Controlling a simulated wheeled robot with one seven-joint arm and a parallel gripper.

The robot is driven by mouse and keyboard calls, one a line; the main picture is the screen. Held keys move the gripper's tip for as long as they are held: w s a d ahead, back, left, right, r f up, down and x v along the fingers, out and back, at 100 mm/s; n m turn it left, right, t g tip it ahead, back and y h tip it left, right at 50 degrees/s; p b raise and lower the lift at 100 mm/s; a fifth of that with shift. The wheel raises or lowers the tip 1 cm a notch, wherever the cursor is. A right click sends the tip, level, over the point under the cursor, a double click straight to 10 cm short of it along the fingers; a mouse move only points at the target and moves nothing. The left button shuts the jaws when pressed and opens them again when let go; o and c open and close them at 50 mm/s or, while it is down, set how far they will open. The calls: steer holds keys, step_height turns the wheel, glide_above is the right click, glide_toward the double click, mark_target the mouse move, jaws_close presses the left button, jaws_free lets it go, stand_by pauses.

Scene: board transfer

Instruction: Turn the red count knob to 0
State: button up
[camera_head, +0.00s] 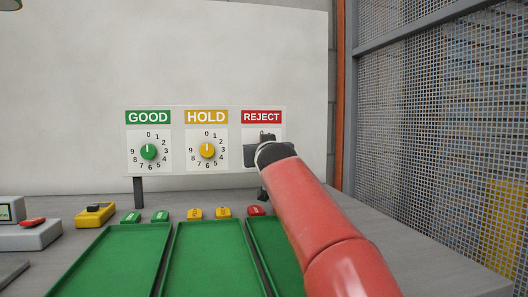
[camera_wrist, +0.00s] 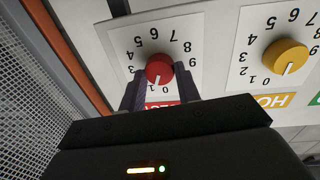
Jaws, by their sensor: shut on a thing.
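The red count knob (camera_wrist: 159,69) sits on the white dial under the red REJECT label (camera_head: 262,117). My gripper (camera_wrist: 159,84) is shut on this knob, with one dark finger on each side of it. The wrist view is upside down. A small white mark shows on the knob's lower side there, toward the low-number end of the dial. The 0 is hidden near my fingers, so the exact number cannot be told. In the head view my gripper (camera_head: 258,153) covers the knob and most of its dial.
The green GOOD knob (camera_head: 149,152) and yellow HOLD knob (camera_head: 207,150) are on the same white panel, both pointing up at 0. Green trays (camera_head: 118,262) lie below the panel. A mesh fence (camera_head: 440,120) stands at the right. A yellow box (camera_head: 95,215) sits at the left.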

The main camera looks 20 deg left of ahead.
steer(key=shift+n, duration=2.6)
steer(key=o, duration=1)
steer(key=shift+c, duration=0.2)
steer(key=b+v, duration=0.4)
steer(key=v, duration=0.3)
steer(key=shift+s+d+f+b, duration=0.15)
steer(key=shift+s+d+b, duration=0.05)
steer(key=shift+s+b, duration=0.15)
